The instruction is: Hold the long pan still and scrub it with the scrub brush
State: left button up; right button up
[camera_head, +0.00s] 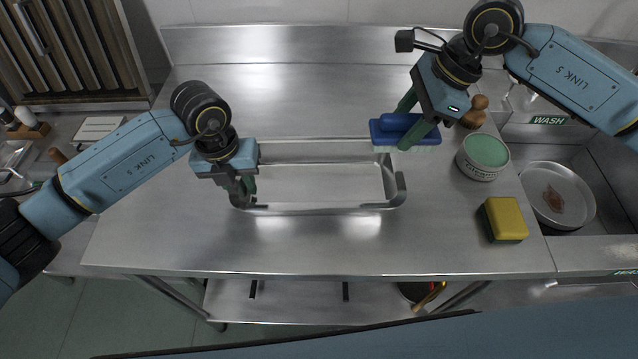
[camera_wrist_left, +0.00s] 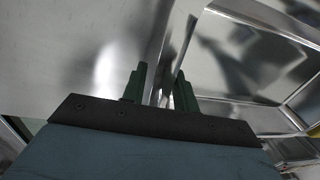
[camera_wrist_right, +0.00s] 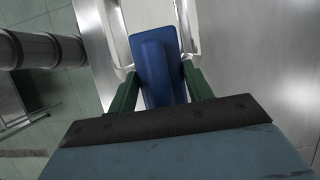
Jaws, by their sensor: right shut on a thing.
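The long pan (camera_head: 320,209) is a shallow steel rectangle with a raised handle at its right end, lying on the steel table. My left gripper (camera_head: 246,198) is at the pan's left end, its fingers pointing down. In the left wrist view its green fingers (camera_wrist_left: 160,88) stand either side of the pan's thin rim; whether they press on it is unclear. My right gripper (camera_head: 408,125) is shut on the blue scrub brush (camera_head: 385,132), by the pan's far right corner. The brush also shows between the fingers in the right wrist view (camera_wrist_right: 157,65). Its height above the pan is unclear.
A round tub (camera_head: 481,170) with a green top and a yellow-green sponge (camera_head: 504,219) stand on the table at right. Beyond them a sink holds a dirty round pan (camera_head: 557,196). Brown round objects (camera_head: 476,112) lie behind the right gripper. The table's front strip is clear.

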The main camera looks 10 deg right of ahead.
pick_arm(q)
jog(key=shift+o, duration=1.1)
jog(key=r, duration=0.8)
jog(key=a+r, duration=0.1)
jog(key=r, duration=0.3)
